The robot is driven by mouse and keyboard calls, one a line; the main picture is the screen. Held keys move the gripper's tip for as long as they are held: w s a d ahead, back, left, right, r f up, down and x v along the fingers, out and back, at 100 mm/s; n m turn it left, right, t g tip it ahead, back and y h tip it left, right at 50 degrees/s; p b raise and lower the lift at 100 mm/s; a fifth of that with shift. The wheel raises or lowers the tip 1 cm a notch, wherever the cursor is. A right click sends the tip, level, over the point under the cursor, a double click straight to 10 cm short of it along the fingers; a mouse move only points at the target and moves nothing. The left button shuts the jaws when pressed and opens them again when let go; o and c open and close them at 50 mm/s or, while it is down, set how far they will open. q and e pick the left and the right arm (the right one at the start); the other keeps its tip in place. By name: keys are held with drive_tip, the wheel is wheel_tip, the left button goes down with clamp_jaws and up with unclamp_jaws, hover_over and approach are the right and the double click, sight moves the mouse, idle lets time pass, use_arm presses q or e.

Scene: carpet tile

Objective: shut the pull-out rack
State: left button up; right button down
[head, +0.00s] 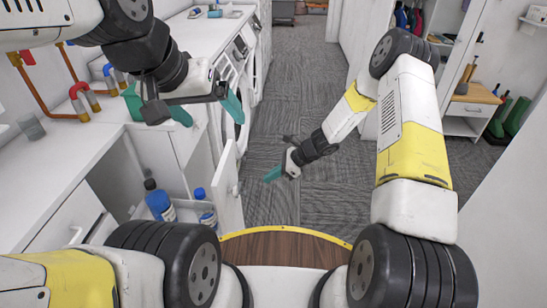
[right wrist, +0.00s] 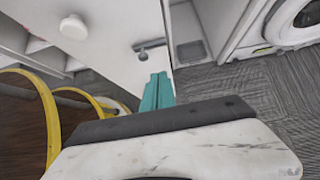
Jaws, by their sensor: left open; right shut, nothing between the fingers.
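The pull-out rack stands out from the white cabinet under the counter, with its narrow white front panel (head: 228,188) facing the aisle. A blue bottle (head: 159,203) and another blue-capped bottle (head: 204,209) stand behind the panel. The panel (right wrist: 110,52) also fills the upper left of the right wrist view, with a round knob (right wrist: 73,27). My right gripper (head: 273,174) is shut and empty, to the right of the panel. Its teal fingertips (right wrist: 157,92) overlap the panel's lower edge in the wrist view; contact cannot be told. My left gripper (head: 185,107) is open and empty above the counter edge.
White washing machines (head: 236,75) line the left side farther back. The grey carpet aisle (head: 300,90) is clear. A wooden-topped cabinet (head: 472,108) stands at the right.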

drive_tip(key=a+f, duration=0.4)
drive_tip(key=a, duration=0.4)
drive_tip(key=shift+a+f, duration=0.15)
drive_tip(key=shift+a, duration=0.1)
drive_tip(key=shift+w, duration=0.1)
